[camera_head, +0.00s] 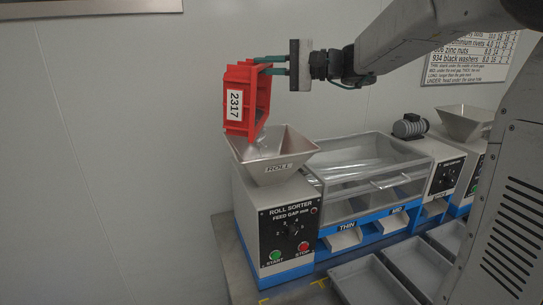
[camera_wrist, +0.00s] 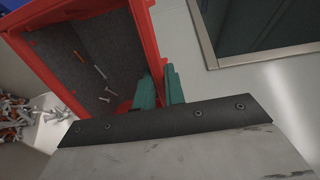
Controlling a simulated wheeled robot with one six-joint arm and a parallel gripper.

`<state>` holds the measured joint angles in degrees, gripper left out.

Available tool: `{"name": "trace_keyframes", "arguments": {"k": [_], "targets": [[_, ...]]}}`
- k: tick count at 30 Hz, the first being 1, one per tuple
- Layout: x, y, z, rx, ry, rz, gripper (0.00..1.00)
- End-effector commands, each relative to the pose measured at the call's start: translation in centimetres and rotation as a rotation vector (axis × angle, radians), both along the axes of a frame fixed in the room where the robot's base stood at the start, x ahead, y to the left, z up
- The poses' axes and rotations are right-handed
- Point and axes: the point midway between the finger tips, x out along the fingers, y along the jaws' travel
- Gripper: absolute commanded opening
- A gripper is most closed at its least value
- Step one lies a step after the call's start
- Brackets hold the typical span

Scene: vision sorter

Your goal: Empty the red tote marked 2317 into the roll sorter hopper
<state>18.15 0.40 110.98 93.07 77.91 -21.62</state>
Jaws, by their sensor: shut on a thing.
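The red tote (camera_head: 243,92) with a white 2317 label is held up and steeply tilted over the roll sorter hopper (camera_head: 272,151) in the head view. My gripper (camera_head: 270,65) is shut on the tote's wall with green fingers. In the wrist view my gripper (camera_wrist: 160,92) grips the wall of the red tote (camera_wrist: 147,37). A few screws (camera_wrist: 100,72) lie on the tote's dark inner lining. A heap of mixed fasteners (camera_wrist: 25,118) shows beyond the tote's lower edge, at the left. The hopper's inside is mostly hidden in the head view.
The roll sorter (camera_head: 290,225) has START and STOP buttons and THIN and MID chutes. Grey trays (camera_head: 370,280) stand in front. A second hopper (camera_head: 465,122) and a motor (camera_head: 410,126) are at the right. The wall left of the tote is clear.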

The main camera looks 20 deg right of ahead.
Motion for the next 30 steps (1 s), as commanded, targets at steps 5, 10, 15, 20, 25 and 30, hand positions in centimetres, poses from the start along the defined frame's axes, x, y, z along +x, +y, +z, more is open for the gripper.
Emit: {"name": "trace_keyframes", "arguments": {"k": [5,10,15,20,25,30], "targets": [[-0.12,-0.2,0.09,0.013,-0.01,0.0,0.0],[-0.21,-0.39,0.08,0.026,-0.015,-0.001,0.0],[-0.38,-0.62,0.07,0.041,-0.025,0.0,0.0],[-0.49,-0.89,0.02,0.057,-0.034,-0.002,0.0],[-0.49,-0.8,0.04,0.056,-0.032,0.001,0.0],[-0.54,-0.83,0.03,0.059,-0.035,0.002,0.0]]}}
